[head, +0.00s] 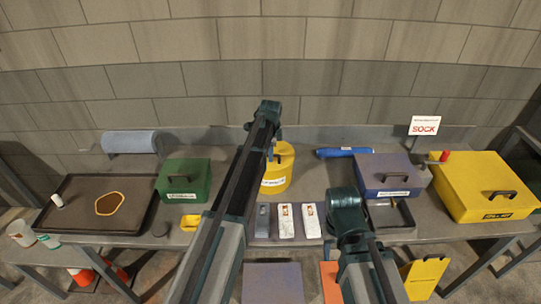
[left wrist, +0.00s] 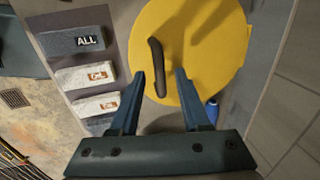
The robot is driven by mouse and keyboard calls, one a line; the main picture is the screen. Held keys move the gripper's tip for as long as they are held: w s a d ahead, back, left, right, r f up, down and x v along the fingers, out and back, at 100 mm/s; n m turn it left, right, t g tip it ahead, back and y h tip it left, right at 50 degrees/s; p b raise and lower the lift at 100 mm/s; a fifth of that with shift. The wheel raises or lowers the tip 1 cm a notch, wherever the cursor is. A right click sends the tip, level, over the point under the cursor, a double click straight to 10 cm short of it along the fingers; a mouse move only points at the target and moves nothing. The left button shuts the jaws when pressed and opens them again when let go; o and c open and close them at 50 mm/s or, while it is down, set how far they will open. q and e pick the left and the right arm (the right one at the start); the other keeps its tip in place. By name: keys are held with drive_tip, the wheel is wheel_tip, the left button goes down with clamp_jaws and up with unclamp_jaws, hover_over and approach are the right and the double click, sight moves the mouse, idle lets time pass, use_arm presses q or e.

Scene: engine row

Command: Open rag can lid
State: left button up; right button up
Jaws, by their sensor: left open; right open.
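The yellow rag can (head: 274,184) stands on the bench, partly hidden behind my left arm. Its round yellow lid (left wrist: 205,45) fills much of the left wrist view and looks shut. A dark bar handle (left wrist: 156,62) is on the lid. My left gripper (left wrist: 164,74) is open above the lid. The handle's near end shows between its fingers, closer to the left one; I cannot tell whether they are down at its height. My right gripper (head: 350,235) is low in front of the bench's right half; its fingers are hidden.
Several small labelled blocks (head: 285,221) lie in front of the can. A green box (head: 183,180) and a dark tray (head: 75,205) are left. A blue roll (head: 343,152), a purple-blue box (head: 385,172) and a large yellow box (head: 485,185) are right. A wall stands behind.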

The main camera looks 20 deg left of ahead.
use_arm(q)
clamp_jaws()
idle(1.4)
